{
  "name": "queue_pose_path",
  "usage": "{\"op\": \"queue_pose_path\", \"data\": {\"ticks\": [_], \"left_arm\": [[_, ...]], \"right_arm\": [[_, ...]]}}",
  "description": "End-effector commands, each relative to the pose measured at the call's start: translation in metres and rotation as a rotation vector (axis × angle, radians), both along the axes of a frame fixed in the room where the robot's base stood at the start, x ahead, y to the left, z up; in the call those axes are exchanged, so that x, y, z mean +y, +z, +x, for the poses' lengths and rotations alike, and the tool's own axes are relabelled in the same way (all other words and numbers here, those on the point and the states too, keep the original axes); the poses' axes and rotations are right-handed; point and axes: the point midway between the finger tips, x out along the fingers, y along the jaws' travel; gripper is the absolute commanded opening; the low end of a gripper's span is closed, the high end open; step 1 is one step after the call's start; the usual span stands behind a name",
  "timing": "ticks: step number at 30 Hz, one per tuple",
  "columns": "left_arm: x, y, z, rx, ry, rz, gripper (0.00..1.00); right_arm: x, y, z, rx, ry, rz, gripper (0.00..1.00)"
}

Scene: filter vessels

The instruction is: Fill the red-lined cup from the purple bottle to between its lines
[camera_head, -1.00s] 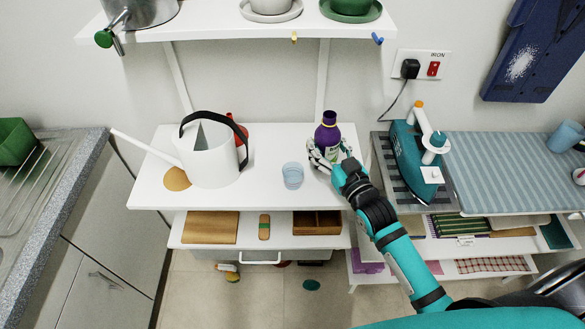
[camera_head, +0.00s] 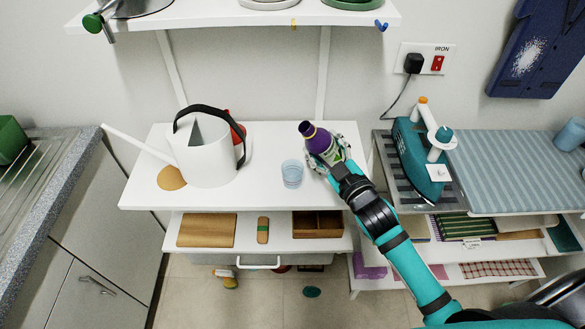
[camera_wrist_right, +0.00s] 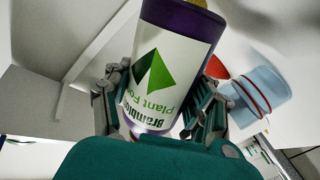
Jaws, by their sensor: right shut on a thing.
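My right gripper (camera_head: 328,162) is shut around the purple bottle (camera_head: 320,142), which has a white and green label. The bottle leans to the left, its top toward the cup's side. In the right wrist view the bottle (camera_wrist_right: 178,45) sits between the fingers (camera_wrist_right: 160,95). The clear bluish cup (camera_head: 292,174) stands upright on the white shelf, left of the bottle and apart from it. Red lines around the cup (camera_wrist_right: 266,98) show in the right wrist view. I see no liquid stream, and the cup's fill level cannot be told. My left gripper is not in view.
A white watering can (camera_head: 207,158) with a black handle stands left of the cup, a red object (camera_head: 238,134) partly hidden behind it. A teal iron (camera_head: 420,160) stands at the right. An upper shelf (camera_head: 230,22) overhangs behind. The shelf's front edge is clear.

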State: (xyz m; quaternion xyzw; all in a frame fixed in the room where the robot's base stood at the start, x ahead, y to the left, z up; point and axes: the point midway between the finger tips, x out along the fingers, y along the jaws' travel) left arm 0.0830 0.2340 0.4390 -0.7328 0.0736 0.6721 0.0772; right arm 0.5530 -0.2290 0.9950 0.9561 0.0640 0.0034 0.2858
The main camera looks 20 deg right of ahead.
Motion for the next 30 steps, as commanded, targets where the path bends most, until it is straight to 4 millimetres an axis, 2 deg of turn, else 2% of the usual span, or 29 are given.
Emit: {"op": "queue_pose_path", "data": {"ticks": [3,10,12,17,25,30], "left_arm": [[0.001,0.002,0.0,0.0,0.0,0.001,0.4],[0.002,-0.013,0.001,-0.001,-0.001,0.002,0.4],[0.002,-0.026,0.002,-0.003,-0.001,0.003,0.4],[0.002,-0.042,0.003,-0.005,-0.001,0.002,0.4],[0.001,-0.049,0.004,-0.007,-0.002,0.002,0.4],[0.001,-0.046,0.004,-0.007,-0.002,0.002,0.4]], "right_arm": [[0.002,0.009,0.0,-0.009,0.001,-0.077,0.12],[-0.003,0.0,0.0,-0.02,0.001,-0.226,0.12],[-0.006,-0.011,0.001,-0.024,0.0,-0.273,0.12],[-0.011,-0.024,0.001,-0.033,0.0,-0.377,0.12],[-0.016,-0.025,0.001,-0.044,0.0,-0.521,0.12],[-0.018,-0.018,0.001,-0.05,0.0,-0.585,0.12]]}}
